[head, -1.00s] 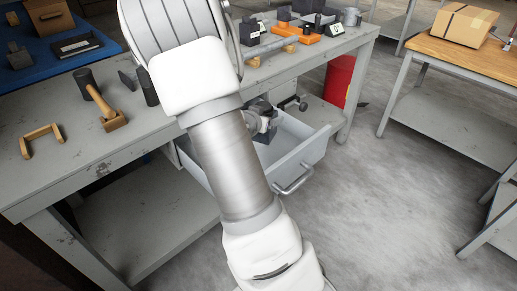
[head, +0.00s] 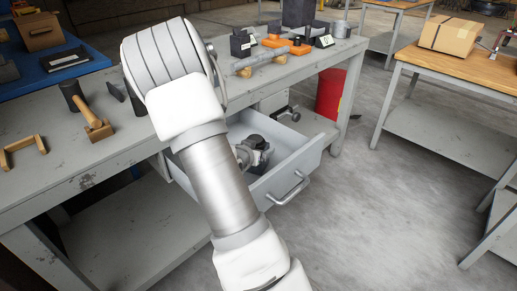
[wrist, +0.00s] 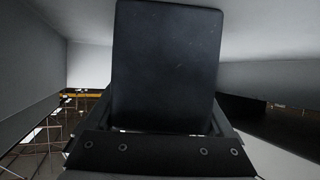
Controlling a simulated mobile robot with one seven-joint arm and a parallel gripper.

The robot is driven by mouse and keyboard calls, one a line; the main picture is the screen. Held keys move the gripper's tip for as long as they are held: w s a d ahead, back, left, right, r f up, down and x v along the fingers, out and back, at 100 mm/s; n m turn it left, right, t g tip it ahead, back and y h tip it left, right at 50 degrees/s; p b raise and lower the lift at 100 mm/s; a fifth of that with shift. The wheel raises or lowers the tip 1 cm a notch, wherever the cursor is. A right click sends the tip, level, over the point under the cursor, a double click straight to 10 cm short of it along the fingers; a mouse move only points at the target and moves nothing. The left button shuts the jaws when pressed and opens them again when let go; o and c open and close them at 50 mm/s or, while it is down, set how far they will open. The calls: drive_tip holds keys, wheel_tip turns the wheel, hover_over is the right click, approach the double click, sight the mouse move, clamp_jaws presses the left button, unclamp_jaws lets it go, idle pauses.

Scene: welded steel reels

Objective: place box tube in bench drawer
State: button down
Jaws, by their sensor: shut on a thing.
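The bench drawer (head: 295,163) is a light grey open tray pulled out from under the workbench, with a bar handle on its front. My gripper (head: 254,153) is at the drawer's opening, low between its walls, partly hidden by my arm. In the wrist view, my gripper (wrist: 160,150) is shut on the box tube (wrist: 168,65), a dark, smooth, flat-faced piece that fills the middle of the picture. Pale grey surfaces surround it there. I cannot tell whether the tube touches the drawer floor.
The grey workbench (head: 165,148) holds a wooden mallet (head: 95,122), a small wooden frame (head: 22,150), orange pieces (head: 288,45) and dark blocks. A red bin (head: 331,92) stands behind the drawer. A wood-topped table (head: 475,70) with a cardboard box (head: 450,36) is at right. The floor between is clear.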

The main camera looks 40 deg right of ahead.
unclamp_jaws()
drive_tip(key=shift+r+p, duration=0.25)
drive_tip(key=shift+p, duration=0.05)
drive_tip(key=p+v, duration=0.2)
drive_tip(key=v, duration=0.4)
drive_tip(key=shift+s+a+r, duration=0.1)
drive_tip(key=shift+a+r, duration=0.05)
drive_tip(key=shift+a, duration=0.1)
drive_tip(key=shift+s+a, duration=0.25)
drive_tip(key=shift+a, duration=0.1)
